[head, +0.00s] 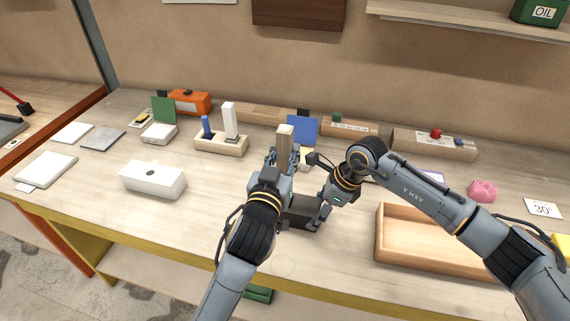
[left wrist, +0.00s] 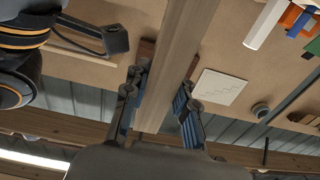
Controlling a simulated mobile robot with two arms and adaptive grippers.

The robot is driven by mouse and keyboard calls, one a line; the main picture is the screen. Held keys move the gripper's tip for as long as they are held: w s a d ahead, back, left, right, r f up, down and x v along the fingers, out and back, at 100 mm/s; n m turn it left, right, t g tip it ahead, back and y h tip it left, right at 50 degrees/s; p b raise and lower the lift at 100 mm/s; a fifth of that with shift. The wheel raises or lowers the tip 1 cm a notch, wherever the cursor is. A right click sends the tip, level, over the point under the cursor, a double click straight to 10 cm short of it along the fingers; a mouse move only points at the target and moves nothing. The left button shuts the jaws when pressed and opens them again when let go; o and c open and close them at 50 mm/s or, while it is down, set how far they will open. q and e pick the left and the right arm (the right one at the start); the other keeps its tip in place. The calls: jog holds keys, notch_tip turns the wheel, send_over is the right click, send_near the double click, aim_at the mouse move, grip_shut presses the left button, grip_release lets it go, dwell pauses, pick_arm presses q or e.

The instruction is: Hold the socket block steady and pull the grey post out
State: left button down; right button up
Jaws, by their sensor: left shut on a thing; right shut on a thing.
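The post (head: 285,137) looks greyish tan and stands upright near the middle of the table. My left gripper (head: 282,160) is shut on it below its top. In the left wrist view the post (left wrist: 177,62) runs between the two fingers (left wrist: 162,103). The dark socket block (head: 301,213) sits on the table below. My right gripper (head: 322,212) is shut on the block's right side. The post's lower end is hidden behind my left gripper, so I cannot tell how deep it sits in the block.
A white block with a hole (head: 153,180) lies to the left. A wooden tray (head: 400,263) is at the right front. A wooden holder with blue and white posts (head: 221,144) and a blue panel (head: 303,130) stand behind. Bare table lies front left of my grippers.

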jog(key=o, duration=1.7)
jog(key=shift+o, duration=0.2)
jog(key=shift+r, duration=0.1)
jog(key=shift+v, duration=2.4)
jog(key=shift+d, duration=0.1)
jog(key=v, duration=1.2)
